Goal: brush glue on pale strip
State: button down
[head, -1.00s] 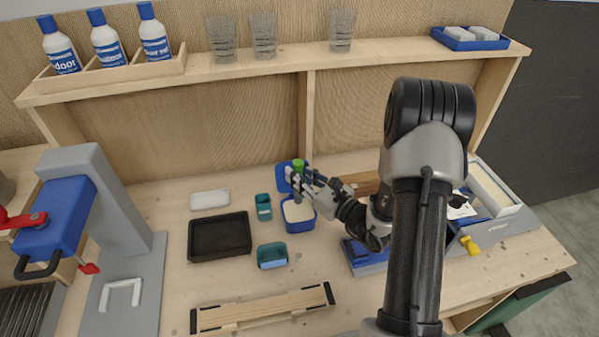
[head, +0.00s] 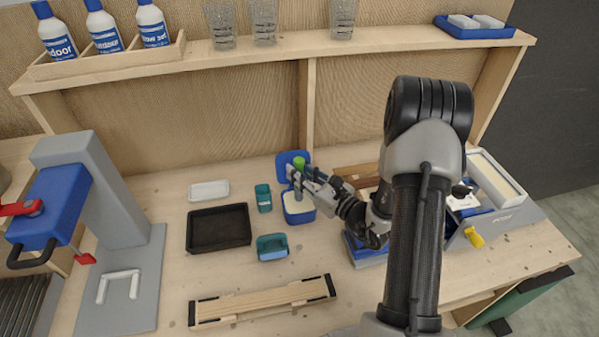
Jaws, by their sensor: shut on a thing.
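My gripper (head: 306,178) is shut on an upright brush with a green top (head: 299,162). It holds the brush over the open blue glue pot (head: 299,217), which has pale contents. The brush's lower end is at the pot's mouth; I cannot tell how deep it reaches. The pot's blue lid stands open behind it. A pale wooden strip (head: 262,299) with black end pieces lies near the front of the bench, to the left of and in front of the pot.
A grey and blue press (head: 60,205) stands at far left. A shelf with bottles and glasses runs above. Bare bench lies between tray and strip.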

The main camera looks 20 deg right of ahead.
aim_at(300, 160)
jog(key=shift+f+b, duration=0.55)
jog(key=shift+f, duration=0.1)
dwell(1.4)
jog(key=shift+r+p, duration=2.55)
jog(key=shift+r, duration=1.05)
